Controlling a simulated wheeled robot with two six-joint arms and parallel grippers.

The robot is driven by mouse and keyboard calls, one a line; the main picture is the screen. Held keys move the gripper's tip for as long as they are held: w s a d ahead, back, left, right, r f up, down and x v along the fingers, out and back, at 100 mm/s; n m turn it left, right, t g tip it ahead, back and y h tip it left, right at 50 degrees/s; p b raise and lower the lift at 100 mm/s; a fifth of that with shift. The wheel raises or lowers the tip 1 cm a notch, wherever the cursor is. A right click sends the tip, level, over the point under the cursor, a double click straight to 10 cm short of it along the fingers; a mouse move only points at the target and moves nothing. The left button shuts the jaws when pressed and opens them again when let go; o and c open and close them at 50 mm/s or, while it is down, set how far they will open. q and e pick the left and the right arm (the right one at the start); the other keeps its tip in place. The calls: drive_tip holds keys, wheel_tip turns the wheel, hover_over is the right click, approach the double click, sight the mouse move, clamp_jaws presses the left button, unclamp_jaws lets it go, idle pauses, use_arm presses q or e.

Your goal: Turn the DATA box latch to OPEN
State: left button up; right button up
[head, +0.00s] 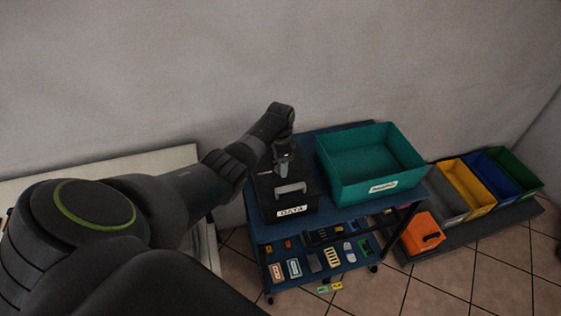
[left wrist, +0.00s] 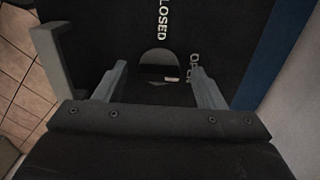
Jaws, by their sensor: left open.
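The black DATA box (head: 268,206) stands on the blue cart's top, with a white DATA label on its front. A grey handle (head: 290,188) is on it, and a grey bar that appears to be this handle shows at the left wrist view's left (left wrist: 52,62). The box lid carries the words CLOSED (left wrist: 163,20) and OPEN (left wrist: 193,66). A round latch (left wrist: 160,62) lies beside them; its pointing direction is unclear. My left gripper (head: 284,160) is over the box. In the left wrist view its open fingers (left wrist: 158,68) appear on either side of the latch; contact is unclear. My right gripper is out of view.
A teal bin (head: 345,187) stands right of the box on the blue cart (head: 335,211). Small parts lie on its lower shelf. Grey, yellow, blue and green bins and an orange case (head: 422,233) are further right. The wall is close behind.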

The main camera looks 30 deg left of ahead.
use_arm(q)
drive_tip(key=shift+r, duration=0.5)
wheel_tip(320, 180, up, 16)
drive_tip(key=b, duration=0.2)
drive_tip(key=shift+r, duration=0.2)
